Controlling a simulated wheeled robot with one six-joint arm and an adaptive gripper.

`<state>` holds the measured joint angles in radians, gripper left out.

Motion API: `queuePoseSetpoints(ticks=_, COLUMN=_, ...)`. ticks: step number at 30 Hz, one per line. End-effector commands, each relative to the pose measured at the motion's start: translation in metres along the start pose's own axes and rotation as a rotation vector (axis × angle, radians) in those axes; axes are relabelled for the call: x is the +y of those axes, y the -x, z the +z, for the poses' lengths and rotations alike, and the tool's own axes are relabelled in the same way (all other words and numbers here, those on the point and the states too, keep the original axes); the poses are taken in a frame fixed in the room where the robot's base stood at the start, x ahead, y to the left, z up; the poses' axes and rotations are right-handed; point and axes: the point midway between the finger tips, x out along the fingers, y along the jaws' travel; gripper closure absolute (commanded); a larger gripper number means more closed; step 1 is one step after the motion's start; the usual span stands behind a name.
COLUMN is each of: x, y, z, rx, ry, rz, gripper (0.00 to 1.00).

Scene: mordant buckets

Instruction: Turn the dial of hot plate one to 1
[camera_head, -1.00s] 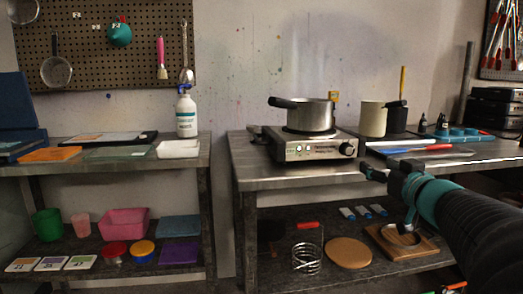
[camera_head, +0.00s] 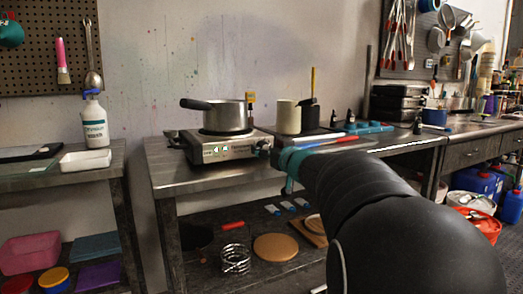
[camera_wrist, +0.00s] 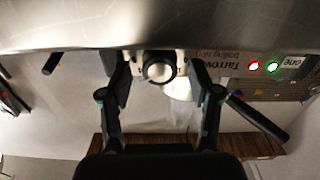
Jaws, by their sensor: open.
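Hot plate one (camera_head: 235,150) is a steel box at the front of the metal bench, with a pot (camera_head: 226,116) on top. In the wrist view, which is upside down, its label "one" (camera_wrist: 297,62) shows beside a green and a red light. The round dial (camera_wrist: 160,70) is at the other end of its front face. My gripper (camera_wrist: 161,82) is open, with one finger on each side of the dial. I cannot tell whether the fingers touch it. In the head view my gripper (camera_head: 276,158) is at the hot plate's right end, partly hidden by my arm.
The pot's dark handle (camera_head: 195,104) sticks out to the left. A cream beaker (camera_head: 288,117) stands right of the hot plate. Blue and red tools (camera_head: 320,142) lie on the bench. The bench top (camera_head: 172,178) left of the hot plate is clear.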

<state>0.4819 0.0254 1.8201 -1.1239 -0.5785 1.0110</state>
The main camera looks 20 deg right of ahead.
Motion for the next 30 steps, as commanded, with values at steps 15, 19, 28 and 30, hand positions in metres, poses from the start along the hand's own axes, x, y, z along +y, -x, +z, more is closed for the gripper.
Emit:
queuePoseSetpoints(ticks=15, x=0.0000, y=-0.0029, z=0.0003, rx=0.000, ry=0.000, rz=0.000, gripper=0.82)
queuePoseSetpoints(ticks=19, x=-0.0001, y=-0.0029, z=0.0002, rx=0.000, ry=0.000, rz=0.000, gripper=0.97)
queuePoseSetpoints(ticks=28, x=-0.0002, y=-0.0028, z=0.0001, rx=0.000, ry=0.046, rz=0.000, gripper=0.97)
queuePoseSetpoints(ticks=30, x=-0.0003, y=-0.0028, z=0.0001, rx=0.000, ry=0.078, rz=0.000, gripper=0.97)
